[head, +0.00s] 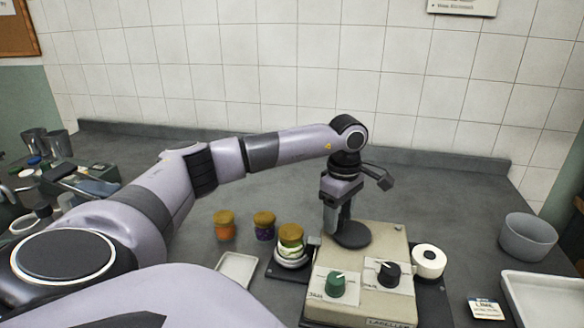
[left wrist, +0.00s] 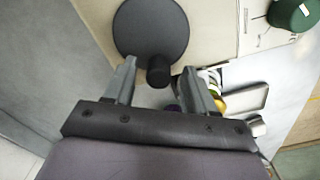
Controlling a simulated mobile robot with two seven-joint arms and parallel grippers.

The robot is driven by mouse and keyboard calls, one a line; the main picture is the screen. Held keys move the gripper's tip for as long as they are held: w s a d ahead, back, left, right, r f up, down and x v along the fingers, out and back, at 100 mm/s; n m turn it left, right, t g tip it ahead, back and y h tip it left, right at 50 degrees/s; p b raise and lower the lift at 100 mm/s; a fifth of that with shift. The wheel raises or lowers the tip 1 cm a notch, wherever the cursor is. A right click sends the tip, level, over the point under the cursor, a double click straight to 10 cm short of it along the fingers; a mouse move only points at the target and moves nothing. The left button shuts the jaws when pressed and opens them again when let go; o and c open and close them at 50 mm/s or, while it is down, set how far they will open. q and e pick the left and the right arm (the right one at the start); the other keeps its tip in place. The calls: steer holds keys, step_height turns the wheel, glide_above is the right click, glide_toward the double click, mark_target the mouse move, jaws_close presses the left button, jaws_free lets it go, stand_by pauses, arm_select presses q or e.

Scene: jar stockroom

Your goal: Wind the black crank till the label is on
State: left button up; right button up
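The labeller (head: 358,306) is a beige box on the bench with a green knob (head: 336,285) and a black pointer knob (head: 388,268) on its front. Its black crank (head: 354,237) is a round disc on top; in the left wrist view the disc (left wrist: 150,25) carries a short upright handle (left wrist: 158,72). My left gripper (head: 338,218) points down over the crank. Its fingers (left wrist: 158,78) are open, one on each side of the handle, with gaps visible. A gold-lidded jar (head: 291,236) with pale green contents stands at the labeller's left side; whether it bears a label is unclear. My right gripper is out of view.
An orange jar (head: 224,229) and a purple jar (head: 264,230) stand left of the labeller, behind a white tray (head: 237,268). A white roll (head: 429,261) sits at its right. A grey bowl (head: 528,238) and a larger white tray (head: 550,301) are further right.

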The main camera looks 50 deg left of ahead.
arm_select(q)
steer(key=shift+r, duration=4.05)
